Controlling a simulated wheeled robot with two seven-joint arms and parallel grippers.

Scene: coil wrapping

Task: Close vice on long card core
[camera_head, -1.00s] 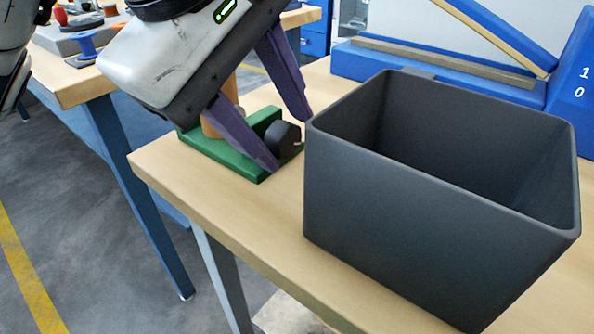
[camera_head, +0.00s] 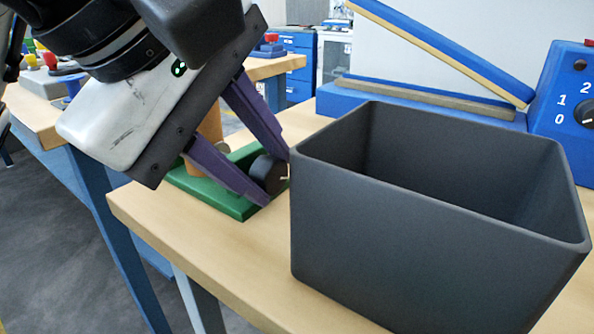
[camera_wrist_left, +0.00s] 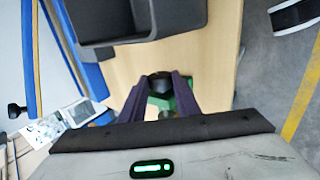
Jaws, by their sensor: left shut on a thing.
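The green vice (camera_head: 238,207) stands on the wooden table near its left edge. The tan card core (camera_head: 210,126) stands upright in it, mostly hidden behind my gripper. The vice's dark round knob (camera_head: 267,174) faces the grey bin. My left gripper (camera_head: 277,181) has purple fingers, shut on the knob from either side. In the left wrist view the knob (camera_wrist_left: 160,83) sits between the fingertips, with part of the green vice (camera_wrist_left: 184,96) behind it. How tightly the vice jaw sits against the core is hidden. My right gripper is not in view.
A large dark grey open bin (camera_head: 430,240) stands just right of the knob and fingertips, with little room between. A blue machine with a hinged arm (camera_head: 440,45) and a dial box (camera_head: 565,105) is behind it. Another table with spools (camera_head: 40,85) is at the left.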

